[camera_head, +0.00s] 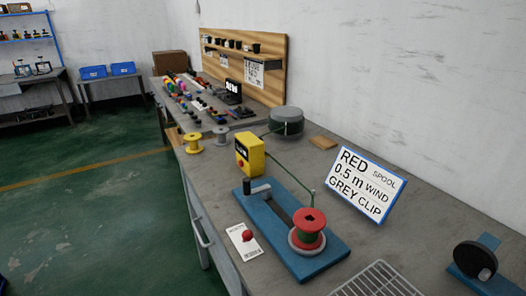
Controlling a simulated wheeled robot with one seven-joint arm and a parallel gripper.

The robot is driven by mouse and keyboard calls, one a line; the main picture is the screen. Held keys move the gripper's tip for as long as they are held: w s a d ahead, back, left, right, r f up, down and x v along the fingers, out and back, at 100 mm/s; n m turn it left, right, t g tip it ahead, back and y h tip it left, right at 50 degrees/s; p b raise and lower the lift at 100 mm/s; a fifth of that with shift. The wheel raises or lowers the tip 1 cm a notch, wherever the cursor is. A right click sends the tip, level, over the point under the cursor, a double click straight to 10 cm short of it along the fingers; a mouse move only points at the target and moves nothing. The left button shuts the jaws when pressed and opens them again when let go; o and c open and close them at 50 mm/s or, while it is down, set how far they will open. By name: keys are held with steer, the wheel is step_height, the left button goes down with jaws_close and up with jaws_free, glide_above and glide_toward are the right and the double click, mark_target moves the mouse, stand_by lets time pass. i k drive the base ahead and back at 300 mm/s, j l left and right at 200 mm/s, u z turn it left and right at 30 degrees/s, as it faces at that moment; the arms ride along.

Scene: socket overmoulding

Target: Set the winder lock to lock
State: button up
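The winder has a blue base (318,262) on the grey bench. A red spool (307,224) sits on its round grey seat near the right end of the base. A black upright post (249,187) stands at the base's far end. A red knob (247,236) shows over a white printed plate (243,241) at the base's left side; the print is too small to read. I cannot tell for sure which part is the winder lock or how it is set. My gripper is not in view.
A sign (366,184) reads RED SPOOL, 0.5 m WIND, GREY CLIP. A wire rack (378,281) lies in front, and a black-wheeled device (475,260) stands at right.

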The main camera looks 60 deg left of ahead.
mark_target(248, 235)
steer(key=u, duration=1.65)
steer(key=j+z, duration=0.25)
steer(key=j, duration=0.15)
steer(key=k+j+z, duration=0.25)
steer(key=j, duration=0.15)
steer(key=i, duration=0.1)
